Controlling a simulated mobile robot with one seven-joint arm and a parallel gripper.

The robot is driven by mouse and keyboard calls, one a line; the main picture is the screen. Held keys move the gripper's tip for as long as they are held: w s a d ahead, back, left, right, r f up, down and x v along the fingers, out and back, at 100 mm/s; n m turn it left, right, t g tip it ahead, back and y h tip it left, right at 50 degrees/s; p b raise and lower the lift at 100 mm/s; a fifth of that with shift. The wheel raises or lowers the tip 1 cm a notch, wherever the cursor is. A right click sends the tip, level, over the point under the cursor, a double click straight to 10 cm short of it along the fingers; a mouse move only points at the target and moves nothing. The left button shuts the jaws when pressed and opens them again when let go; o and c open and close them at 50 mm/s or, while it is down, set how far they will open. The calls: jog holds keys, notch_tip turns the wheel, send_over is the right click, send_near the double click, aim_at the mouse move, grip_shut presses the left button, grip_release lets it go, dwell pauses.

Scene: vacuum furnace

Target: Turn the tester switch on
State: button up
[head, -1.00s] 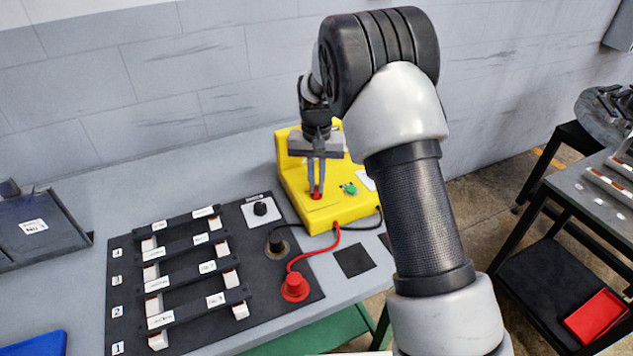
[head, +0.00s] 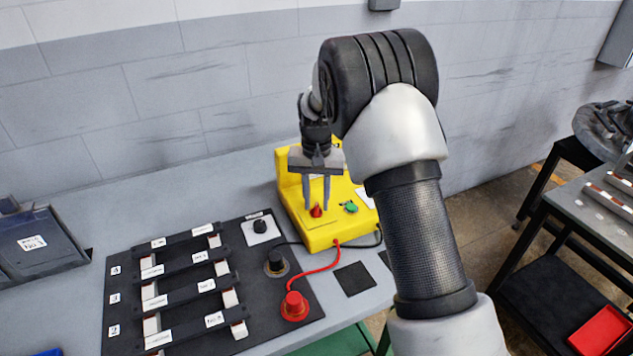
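The yellow tester (head: 325,233) stands on the grey bench near the wall. A red switch (head: 316,211) and a green button or lamp (head: 350,207) are on its front panel. My gripper (head: 316,207) points down over the panel, its two fingers apart on either side of the red switch. I cannot tell whether the fingers touch the switch. The arm hides part of the tester's back and right side.
A black mat (head: 262,323) holds several labelled bars on white blocks. A red plug (head: 295,305) and a black plug (head: 276,258) stand on it, with cables running to the tester. A black knob (head: 260,226) sits behind them. A dark box (head: 38,240) is at left.

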aim_at(317, 205)
notch_tip(317, 205, up, 17)
jog(key=p, duration=0.1)
dwell(0.3)
jog(key=shift+r, duration=0.1)
